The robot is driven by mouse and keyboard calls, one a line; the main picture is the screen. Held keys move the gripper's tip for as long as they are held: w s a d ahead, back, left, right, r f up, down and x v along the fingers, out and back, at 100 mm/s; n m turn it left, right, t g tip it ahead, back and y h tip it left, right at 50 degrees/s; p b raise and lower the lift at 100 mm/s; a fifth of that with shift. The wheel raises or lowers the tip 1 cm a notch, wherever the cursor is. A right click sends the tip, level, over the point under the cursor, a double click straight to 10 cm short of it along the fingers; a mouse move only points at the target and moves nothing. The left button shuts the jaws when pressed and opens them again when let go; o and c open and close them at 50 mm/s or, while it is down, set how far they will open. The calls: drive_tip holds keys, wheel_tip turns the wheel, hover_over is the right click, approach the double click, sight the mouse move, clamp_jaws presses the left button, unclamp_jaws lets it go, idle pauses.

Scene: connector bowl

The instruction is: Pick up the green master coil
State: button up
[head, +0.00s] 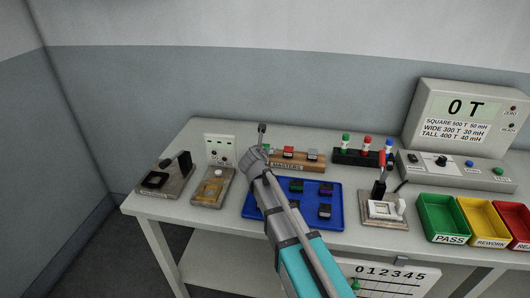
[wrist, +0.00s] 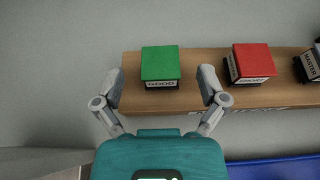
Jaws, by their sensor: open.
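The green master coil (wrist: 160,63) is a green-topped block with a dark base and a white label reading GOOD. It sits at the left end of the wooden masters rack (wrist: 200,97) in the wrist view. In the head view my gripper (head: 262,130) is at the rack's left end, partly hidden by my wrist.
A red master (wrist: 252,62) stands on the rack just right of the green one, and a grey one (wrist: 312,65) is further right. A blue tray (head: 335,190) with several dark coils lies in front. Fixtures (head: 212,187) stand to the left.

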sight(265, 145)
drive_tip(key=shift+b+x, duration=0.5)
drive_tip(key=shift+x, duration=1.25)
drive_tip(key=c, duration=1.3)
drive_tip(key=shift+o, duration=0.2)
drive_tip(key=shift+r, duration=0.15)
wheel_tip(265, 145, up, 2)
drive_tip(key=shift+p, duration=1.25)
drive_tip(key=s+d+r+p, duration=0.3)
drive_tip(key=s+r+p, duration=0.7)
drive_tip(key=s, duration=0.3)
drive_tip(key=shift+s+d+r+p, duration=0.3)
drive_tip(key=shift+d, duration=0.1)
